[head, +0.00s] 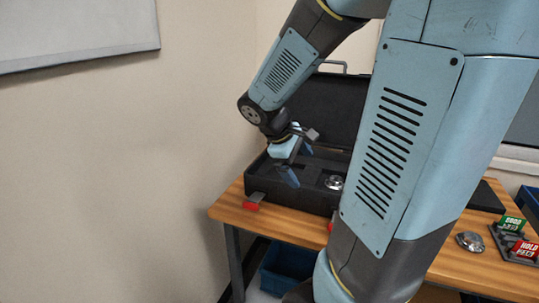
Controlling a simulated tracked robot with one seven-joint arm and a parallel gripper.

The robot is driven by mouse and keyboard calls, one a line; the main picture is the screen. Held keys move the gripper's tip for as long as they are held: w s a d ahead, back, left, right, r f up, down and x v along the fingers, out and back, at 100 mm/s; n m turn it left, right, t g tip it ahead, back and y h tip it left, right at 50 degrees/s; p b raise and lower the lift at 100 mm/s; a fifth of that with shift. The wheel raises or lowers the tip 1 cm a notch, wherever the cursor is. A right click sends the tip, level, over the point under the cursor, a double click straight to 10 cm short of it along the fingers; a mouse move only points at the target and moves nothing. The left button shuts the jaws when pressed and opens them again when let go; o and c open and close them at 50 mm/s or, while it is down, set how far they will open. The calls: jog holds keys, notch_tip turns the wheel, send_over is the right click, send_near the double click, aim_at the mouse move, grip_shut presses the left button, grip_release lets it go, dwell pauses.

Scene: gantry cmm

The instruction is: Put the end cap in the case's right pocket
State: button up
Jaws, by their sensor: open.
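The black case (268,186) stands open on the wooden table, with its lid raised at the back. A small round silver metal part (334,182) sits in the right part of the case that shows; it may be the end cap. Another shiny silver part (470,241) lies on the table to the right of my arm; I cannot tell for sure which one is the end cap. My gripper (294,162) is open above the left part of the case, left of and apart from the silver part there. My arm hides the case's right end.
Green and red labelled blocks (519,237) stand in a dark tray at the table's right. A blue bin (281,268) sits under the table (226,207). The wall is close on the left. My arm hides the table's middle.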

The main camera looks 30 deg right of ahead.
jog(key=s+a+r+m+t+y, duration=0.5)
jog(key=s+a+r, duration=0.4)
jog(key=a, duration=0.4)
jog(key=shift+a+r+m+t+y, duration=0.15)
jog(key=shift+r+m+t+y, duration=0.3)
jog(key=shift+m, duration=0.25)
jog(key=shift+c, duration=0.2)
